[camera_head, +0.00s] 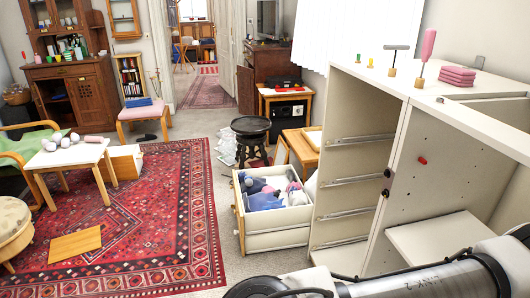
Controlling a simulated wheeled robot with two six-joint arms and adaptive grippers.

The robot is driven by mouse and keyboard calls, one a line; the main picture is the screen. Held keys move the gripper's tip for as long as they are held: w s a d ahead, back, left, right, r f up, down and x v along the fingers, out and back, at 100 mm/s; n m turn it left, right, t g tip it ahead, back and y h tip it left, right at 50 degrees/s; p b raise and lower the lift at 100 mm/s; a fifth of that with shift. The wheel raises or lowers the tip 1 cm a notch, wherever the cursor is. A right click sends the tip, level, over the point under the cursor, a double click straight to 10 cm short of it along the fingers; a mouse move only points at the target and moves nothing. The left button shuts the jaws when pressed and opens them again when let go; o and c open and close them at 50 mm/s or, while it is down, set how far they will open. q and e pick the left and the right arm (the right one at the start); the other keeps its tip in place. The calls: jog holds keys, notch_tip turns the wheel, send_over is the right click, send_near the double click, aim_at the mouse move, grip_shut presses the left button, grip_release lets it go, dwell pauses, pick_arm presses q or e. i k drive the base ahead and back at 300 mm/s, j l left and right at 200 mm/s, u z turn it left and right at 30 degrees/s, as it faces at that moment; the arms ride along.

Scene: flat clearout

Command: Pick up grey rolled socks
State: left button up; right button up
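An open white drawer unit (278,240) stands on the floor near the middle, holding a jumble of blue, grey and pinkish cloth items (265,199). No single grey sock roll can be told apart there. On the small white table (80,157) at the left lie several small rounded pale items (65,142) and a pink one (94,139). They may be rolled socks, but they are too small to tell. Neither gripper is in view; only part of my own arm shows at the lower right.
A tall white cabinet frame (400,140) with empty drawer runners fills the right side. Pink folded cloths (457,76) and small tools stand on top. A black stool (251,128) is behind the drawer. A wooden board (75,244) lies on the red rug (160,215), which is otherwise mostly clear.

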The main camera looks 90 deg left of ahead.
aim_at(248, 181)
jog(key=u, duration=2.95)
jog(key=i+j+z, duration=0.45)
jog(key=i, duration=0.45)
jog(key=i+j+z, duration=0.45)
jog(key=i+j, duration=0.2)
jog(key=i, duration=0.2)
jog(key=i+j+z, duration=0.4)
jog(key=i+j, duration=0.35)
jog(key=j, duration=0.25)
